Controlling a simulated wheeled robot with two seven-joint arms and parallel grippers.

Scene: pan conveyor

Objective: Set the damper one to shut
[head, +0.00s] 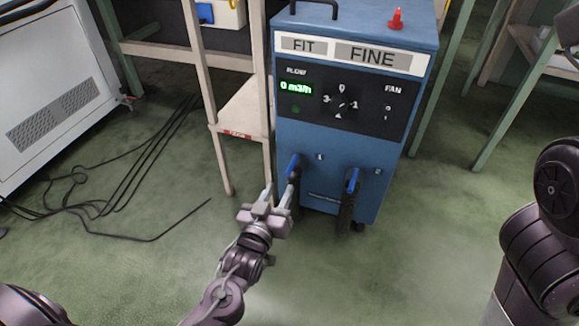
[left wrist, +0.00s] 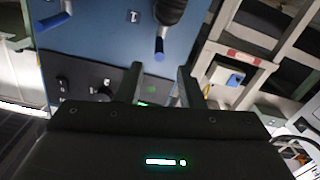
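The blue machine (head: 329,150) bears two damper levers with blue grips, beside the numbers 1 and 2. Damper one's lever (head: 294,164) is the left one, its blue grip upward; damper two's lever (head: 353,180) looks similarly placed. My left gripper (head: 280,189) is open and empty, close to damper one's lever at its lower left.
The machine's flow display (head: 297,87) reads 0 m3/h; a dial (head: 341,104) is beside it. A pale wooden frame (head: 247,110) stands close on the left. Black cables (head: 130,175) lie on the left floor. The floor in front is clear.

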